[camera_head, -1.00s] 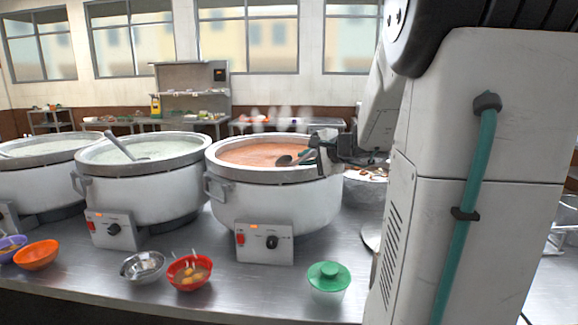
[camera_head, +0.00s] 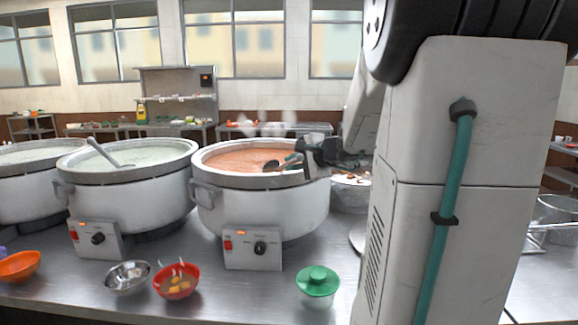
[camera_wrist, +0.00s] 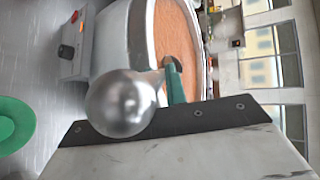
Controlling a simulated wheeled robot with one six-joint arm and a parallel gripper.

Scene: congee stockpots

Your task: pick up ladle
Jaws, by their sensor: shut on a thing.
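My gripper (camera_head: 297,158), with teal fingers, is at the right rim of the pot of orange-red congee (camera_head: 262,207). It is shut on a ladle (camera_head: 271,166), whose dark rounded end shows over the congee at the pot's right side. I cannot tell whether that end touches the congee. The grip point on the handle is hidden.
Another ladle (camera_head: 103,153) leans in the middle pot (camera_head: 128,200). A green-lidded container (camera_head: 317,287), a red bowl (camera_head: 176,281), a metal bowl (camera_head: 128,277) and an orange bowl (camera_head: 19,266) stand at the counter's front. A food bowl (camera_head: 350,193) is right of the orange-red pot.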

